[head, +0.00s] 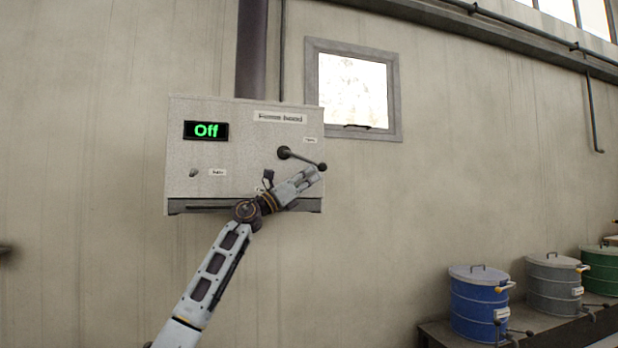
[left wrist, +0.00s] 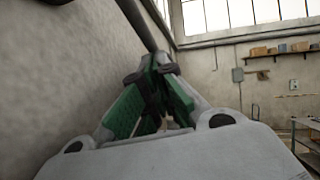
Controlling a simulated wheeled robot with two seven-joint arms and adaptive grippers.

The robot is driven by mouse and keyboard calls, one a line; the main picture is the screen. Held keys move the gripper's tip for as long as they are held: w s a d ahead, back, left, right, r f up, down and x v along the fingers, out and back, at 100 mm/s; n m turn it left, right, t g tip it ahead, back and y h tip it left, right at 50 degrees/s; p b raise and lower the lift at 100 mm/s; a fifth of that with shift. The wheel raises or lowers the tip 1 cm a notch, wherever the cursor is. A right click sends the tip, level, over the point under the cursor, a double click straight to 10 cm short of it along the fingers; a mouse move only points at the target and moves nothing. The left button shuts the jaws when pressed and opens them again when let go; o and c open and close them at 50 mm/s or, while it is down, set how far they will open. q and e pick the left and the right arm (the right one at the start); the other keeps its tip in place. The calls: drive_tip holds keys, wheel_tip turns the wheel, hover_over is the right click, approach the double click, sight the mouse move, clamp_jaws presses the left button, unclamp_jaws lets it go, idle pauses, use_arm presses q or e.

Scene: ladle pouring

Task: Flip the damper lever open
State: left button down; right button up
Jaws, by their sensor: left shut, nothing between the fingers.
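The damper lever (head: 303,160) is a dark handle on the right part of a grey wall box (head: 235,155). It runs from a round hub to the right and slightly down, ending in a dark knob. My left gripper (head: 313,173) is in front of the box, just below the lever's knob end. In the head view I cannot tell whether it touches the knob. In the left wrist view its green-padded fingers (left wrist: 152,122) are shut, and a dark rounded shape (left wrist: 165,69) shows by their tips. My right gripper is not in view.
The box has a display (head: 206,130) reading "Off" in green and a small knob (head: 194,173) at lower left. A window (head: 352,90) is right of the box. A blue drum (head: 478,305), a grey drum (head: 552,285) and a green drum (head: 601,272) stand at lower right.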

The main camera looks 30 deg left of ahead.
use_arm(q)
drive_tip(key=shift+s+a+r, duration=0.15)
drive_tip(key=shift+s+r, duration=0.05)
drive_tip(key=shift+r, duration=0.2)
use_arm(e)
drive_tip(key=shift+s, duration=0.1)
use_arm(q)
drive_tip(key=s+f+b, duration=0.1)
drive_tip(key=f, duration=0.1)
drive_tip(key=s+f+b, duration=0.1)
drive_tip(key=f+b, duration=0.2)
drive_tip(key=f, duration=0.1)
drive_tip(key=shift+s+a+f, duration=0.35)
drive_tip(key=shift+s, duration=0.05)
drive_tip(key=s+a+f+b, duration=0.2)
drive_tip(key=s+f+b, duration=0.1)
drive_tip(key=s+f, duration=0.1)
drive_tip(key=shift+f, duration=0.75)
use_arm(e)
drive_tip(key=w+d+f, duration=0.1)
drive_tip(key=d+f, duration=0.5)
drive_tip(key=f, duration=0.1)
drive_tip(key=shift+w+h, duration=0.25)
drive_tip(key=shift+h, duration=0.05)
use_arm(q)
drive_tip(key=shift+s, duration=0.1)
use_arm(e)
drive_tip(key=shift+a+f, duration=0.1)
